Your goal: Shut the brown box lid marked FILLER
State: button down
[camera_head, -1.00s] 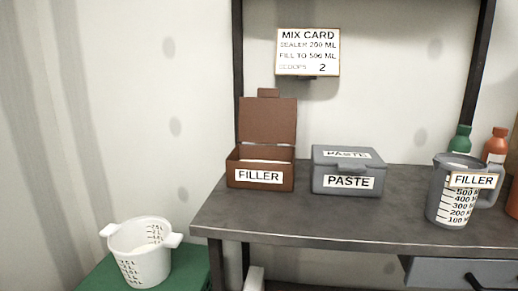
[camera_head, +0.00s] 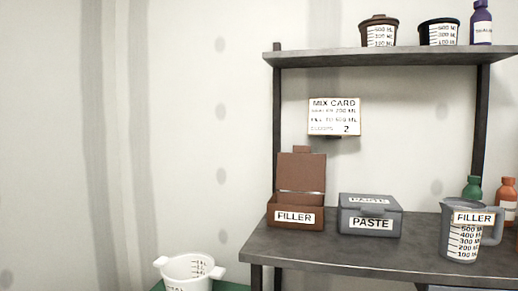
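The brown box marked FILLER (camera_head: 296,217) stands at the left end of the dark bench top. Its brown lid (camera_head: 301,172) is open and stands upright at the back of the box, with a small tab at its top edge. The inside of the box is mostly hidden by its front wall. My gripper is not in view.
A grey box marked PASTE (camera_head: 370,216), lid down, stands right of the brown box. A grey jug marked FILLER (camera_head: 464,238) and green and orange bottles stand farther right. A shelf (camera_head: 390,56) with pots hangs above. A white bucket (camera_head: 188,275) is low at left.

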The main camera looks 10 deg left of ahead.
aim_at(300, 171)
jog(key=u, duration=1.8)
jog(key=i, duration=1.25)
jog(key=z, duration=1.25)
